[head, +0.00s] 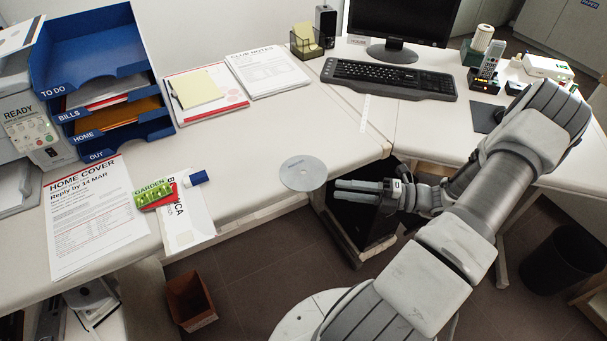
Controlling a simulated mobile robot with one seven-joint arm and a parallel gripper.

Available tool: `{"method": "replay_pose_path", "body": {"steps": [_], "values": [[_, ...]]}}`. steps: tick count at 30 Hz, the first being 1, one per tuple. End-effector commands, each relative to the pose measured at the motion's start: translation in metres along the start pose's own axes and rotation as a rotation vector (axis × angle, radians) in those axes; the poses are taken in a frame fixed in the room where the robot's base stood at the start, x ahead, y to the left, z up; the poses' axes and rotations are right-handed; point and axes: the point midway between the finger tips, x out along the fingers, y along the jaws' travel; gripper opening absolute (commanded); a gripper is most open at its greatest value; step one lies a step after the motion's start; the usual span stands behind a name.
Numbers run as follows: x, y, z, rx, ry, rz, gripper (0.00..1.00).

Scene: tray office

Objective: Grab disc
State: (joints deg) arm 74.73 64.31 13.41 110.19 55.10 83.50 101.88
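A thin silver-grey disc (303,173) lies flat at the front edge of the white desk, and part of it appears to overhang the edge. My gripper (337,190) is just to the right of the disc, with its fingers pointing left towards the disc's rim. The two fingers show a narrow gap between them, with nothing seen in it. The fingertips look slightly apart from the disc in this view.
The desk (255,150) is clear around the disc's far side. A blue-capped item (197,178), a green packet (154,195) and papers (92,220) lie to the left. A keyboard (388,78) is behind. A dark open-topped bin (191,301) stands on the floor.

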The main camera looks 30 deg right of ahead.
Motion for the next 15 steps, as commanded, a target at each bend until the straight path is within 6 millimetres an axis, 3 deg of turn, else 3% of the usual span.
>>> {"method": "replay_pose_path", "body": {"steps": [8, 15], "values": [[0.022, 0.000, -0.001, -0.001, 0.000, 0.000, 0.39], [0.057, 0.005, -0.004, -0.001, 0.002, 0.001, 0.39]]}}
